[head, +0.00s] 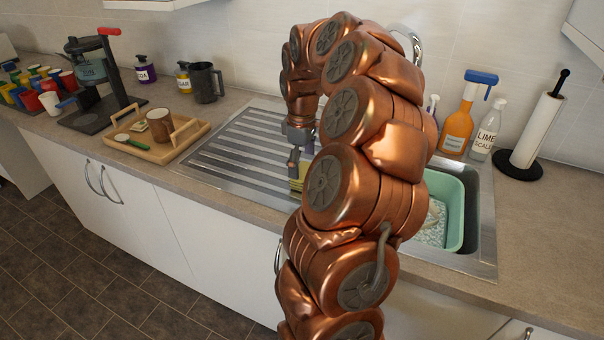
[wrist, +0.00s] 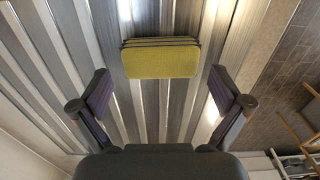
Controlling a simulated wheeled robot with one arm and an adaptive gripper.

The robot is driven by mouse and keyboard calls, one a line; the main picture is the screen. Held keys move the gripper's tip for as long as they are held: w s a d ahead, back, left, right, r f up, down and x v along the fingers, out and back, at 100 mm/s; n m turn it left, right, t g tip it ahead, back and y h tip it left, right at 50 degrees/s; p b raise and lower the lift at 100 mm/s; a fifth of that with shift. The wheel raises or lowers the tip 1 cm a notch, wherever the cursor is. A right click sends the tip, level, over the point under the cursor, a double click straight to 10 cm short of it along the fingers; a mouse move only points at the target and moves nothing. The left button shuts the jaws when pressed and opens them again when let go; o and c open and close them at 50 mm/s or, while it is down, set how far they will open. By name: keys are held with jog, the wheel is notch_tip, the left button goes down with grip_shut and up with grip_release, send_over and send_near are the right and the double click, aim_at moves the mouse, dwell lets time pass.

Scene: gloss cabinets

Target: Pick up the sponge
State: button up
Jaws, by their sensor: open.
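The sponge (wrist: 161,59) is a yellow-green block with a darker layered edge. In the wrist view it lies on the ribbed metal drainboard (wrist: 60,63), ahead of my gripper (wrist: 161,95) and centred between its two spread fingers. The fingers are open and nothing is between their tips. In the head view, my gripper (head: 295,168) points down over the drainboard. A sliver of the sponge (head: 297,184) shows beside it, and my arm hides the rest. I cannot tell the exact height of the fingers above the sponge.
A green basin (head: 455,215) sits in the sink at right. A wooden tray (head: 150,150) with a mug (head: 160,125) stands left of the drainboard. The drainboard around the sponge is clear.

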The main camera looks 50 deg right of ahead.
jog(key=shift+f, duration=1.4)
jog(key=shift+c, duration=0.3)
jog(key=c, duration=0.6)
jog(key=shift+c, duration=0.2)
jog(key=shift+r+b, duration=0.4)
jog(key=shift+r, duration=1.3)
jog(key=s+a+b, duration=0.1)
jog(key=s+a, duration=0.1)
jog(key=s, duration=0.2)
jog(key=s+a+r+b, duration=0.1)
jog(key=s+a, duration=0.1)
jog(key=s, duration=0.3)
jog(key=s+a+b, duration=0.2)
jog(key=s+a, duration=0.1)
jog(key=s, duration=0.2)
jog(key=shift+s+r, duration=0.25)
jog(key=shift+r, duration=0.05)
